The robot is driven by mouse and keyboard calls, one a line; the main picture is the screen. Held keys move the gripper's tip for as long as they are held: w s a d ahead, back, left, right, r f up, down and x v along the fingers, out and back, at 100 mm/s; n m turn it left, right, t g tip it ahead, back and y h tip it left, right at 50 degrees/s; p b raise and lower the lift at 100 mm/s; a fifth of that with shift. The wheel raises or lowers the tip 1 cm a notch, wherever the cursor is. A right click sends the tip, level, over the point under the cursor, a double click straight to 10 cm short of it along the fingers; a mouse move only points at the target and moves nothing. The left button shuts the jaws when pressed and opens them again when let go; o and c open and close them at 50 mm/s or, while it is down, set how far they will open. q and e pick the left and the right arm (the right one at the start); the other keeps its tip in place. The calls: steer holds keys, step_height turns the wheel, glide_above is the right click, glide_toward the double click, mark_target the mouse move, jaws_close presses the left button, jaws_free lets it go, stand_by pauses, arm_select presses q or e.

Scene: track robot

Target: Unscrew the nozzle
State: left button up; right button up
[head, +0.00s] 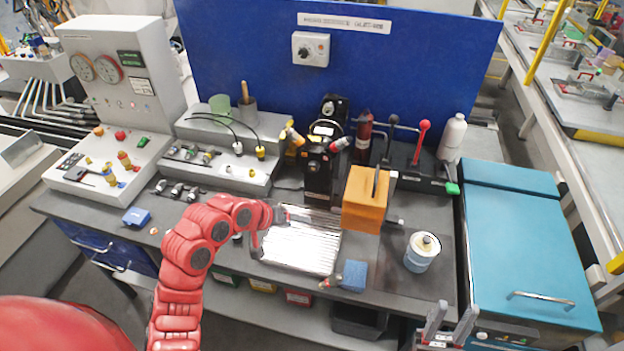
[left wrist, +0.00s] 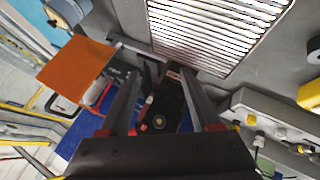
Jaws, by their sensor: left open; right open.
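My left gripper (head: 272,226) is above the left part of the silver ribbed tray, open and empty. In the left wrist view its two dark fingers (left wrist: 160,76) stand apart, with a black device (left wrist: 165,105) showing beyond them. That black device (head: 318,165) stands upright at the back of the bench. A small red-and-metal piece (head: 330,282) lies beside a blue block (head: 354,275). I cannot tell which part is the nozzle. My right gripper (head: 450,325) is open and empty at the bench's front right.
The silver tray (head: 300,246) lies mid-bench. An orange block (head: 364,200) stands right of it, with a white-and-blue can (head: 422,251) further right. A red-handled lever (head: 420,142) and white bottle (head: 453,137) are behind. A blue panel (head: 400,70) closes the back.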

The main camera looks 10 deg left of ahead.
arm_select(q)
steer(key=shift+w+d+f, duration=0.15)
steer(key=shift+w+f, duration=0.05)
steer(key=shift+r, duration=0.1)
stand_by(0.4)
steer(key=d, duration=0.1)
steer(key=d+r+p, duration=0.1)
steer(key=shift+d+r, duration=0.2)
steer(key=shift+d, duration=0.1)
stand_by(0.6)
jaws_close()
stand_by(1.0)
stand_by(0.9)
